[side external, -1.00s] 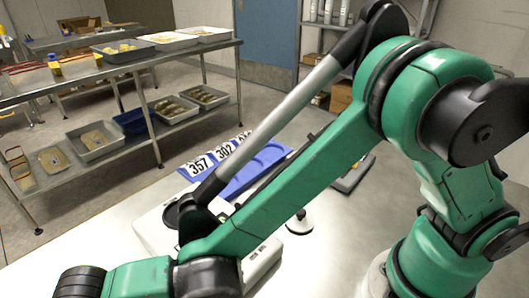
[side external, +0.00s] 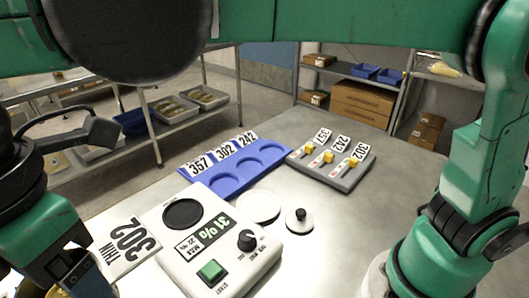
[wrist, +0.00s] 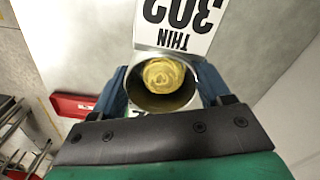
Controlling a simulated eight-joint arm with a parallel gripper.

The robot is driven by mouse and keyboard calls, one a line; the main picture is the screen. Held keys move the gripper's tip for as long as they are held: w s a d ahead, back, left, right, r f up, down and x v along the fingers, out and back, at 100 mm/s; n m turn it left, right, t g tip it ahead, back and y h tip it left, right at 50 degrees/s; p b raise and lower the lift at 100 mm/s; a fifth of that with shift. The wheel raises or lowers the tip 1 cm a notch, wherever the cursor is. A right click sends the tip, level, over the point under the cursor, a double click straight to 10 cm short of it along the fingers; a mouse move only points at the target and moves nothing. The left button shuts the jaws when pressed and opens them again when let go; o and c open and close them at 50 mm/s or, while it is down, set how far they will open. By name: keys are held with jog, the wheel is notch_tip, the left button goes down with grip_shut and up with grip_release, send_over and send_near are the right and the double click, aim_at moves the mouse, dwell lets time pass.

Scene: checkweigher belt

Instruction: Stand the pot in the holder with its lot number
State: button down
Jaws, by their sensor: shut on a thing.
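My gripper (wrist: 163,88) is shut on a metal pot (wrist: 190,103) with yellow stuff in its mouth, seen from above in the wrist view. A white card reading "302 THIN" (wrist: 180,25) shows just beyond the pot. I cannot tell how the card is joined to the pot. The blue holder (side external: 226,185) has three round recesses, all empty, with number plates 357, 302 and 242 behind them.
A white checkweigher (side external: 225,262) with a dial and green START button stands between my gripper and the holder. A white disc (side external: 258,206) and a black-knobbed piece (side external: 299,221) lie near. A grey block (side external: 335,172) carries yellow knobs and number plates. A red tray (wrist: 72,104) shows in the wrist view.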

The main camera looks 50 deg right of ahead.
jog(key=shift+w+d+r, duration=0.2)
jog(key=shift+w+d, duration=0.1)
jog(key=w+d+f+m, duration=0.1)
jog(key=w+d+m, duration=0.3)
jog(key=d+m, duration=0.5)
jog(key=w+d+f+m, duration=0.1)
jog(key=w+d+m, duration=0.2)
jog(key=d+m, duration=0.55)
jog(key=w+d+f+m, duration=0.1)
jog(key=w+d+m, duration=0.35)
jog(key=d, duration=0.85)
jog(key=w+d+r+m, duration=0.2)
jog(key=w+d+m, duration=0.2)
jog(key=m, duration=1.2)
jog(key=w+d+r+m, duration=0.1)
jog(key=w+d+m, duration=0.25)
jog(key=m, duration=1.25)
jog(key=f, duration=1.9)
jog(key=shift+w+a, duration=0.1)
jog(key=shift+w, duration=0.15)
